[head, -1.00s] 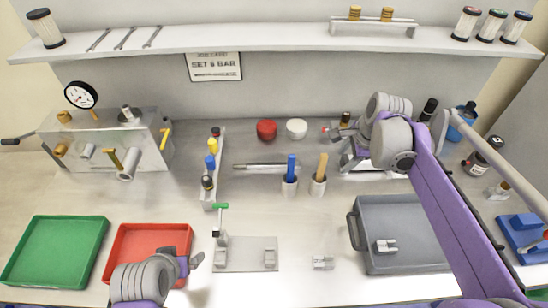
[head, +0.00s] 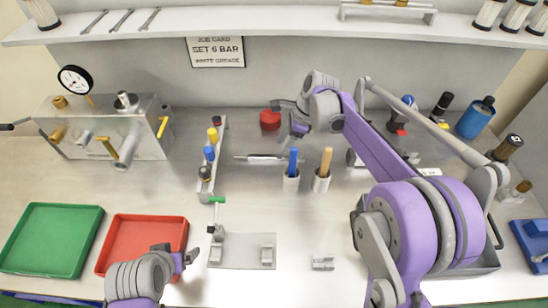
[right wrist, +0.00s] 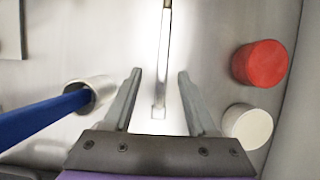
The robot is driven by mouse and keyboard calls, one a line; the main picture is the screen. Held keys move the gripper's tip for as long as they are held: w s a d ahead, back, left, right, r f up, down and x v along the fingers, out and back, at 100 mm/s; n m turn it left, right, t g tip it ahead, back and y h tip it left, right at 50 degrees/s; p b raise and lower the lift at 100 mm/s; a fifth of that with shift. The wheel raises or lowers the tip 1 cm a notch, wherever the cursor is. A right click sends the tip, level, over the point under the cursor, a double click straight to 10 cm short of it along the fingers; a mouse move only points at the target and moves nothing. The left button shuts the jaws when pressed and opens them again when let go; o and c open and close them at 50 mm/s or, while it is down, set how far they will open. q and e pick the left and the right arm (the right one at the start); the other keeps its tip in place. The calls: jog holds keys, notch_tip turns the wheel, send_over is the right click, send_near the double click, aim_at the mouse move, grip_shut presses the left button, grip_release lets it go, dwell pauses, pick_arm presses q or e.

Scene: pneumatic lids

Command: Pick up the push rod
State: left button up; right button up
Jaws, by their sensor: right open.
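The push rod (head: 262,158) is a thin silver rod lying on the bench, left to right in the head view, behind the tool cups. My right gripper (head: 285,115) hangs above and behind its right end. In the right wrist view the rod (right wrist: 165,55) runs up the picture, with its near end in the gap between the open fingers (right wrist: 157,85). The fingers do not touch it. My left gripper (head: 186,258) is beside the red tray at the front left; I cannot tell its opening.
A red cap (right wrist: 261,63) and a white cap (right wrist: 247,125) stand right of the fingers in the wrist view. A blue-handled tool leans from a cup (right wrist: 95,90) on the left. A rack (head: 208,170) of small bottles stands left of the rod. The red tray (head: 112,240) is front left.

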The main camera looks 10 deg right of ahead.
aim_at(274, 156)
jog(key=x, duration=0.5)
jog(key=shift+w+d, duration=0.15)
jog(key=shift+w, duration=0.15)
grip_shut()
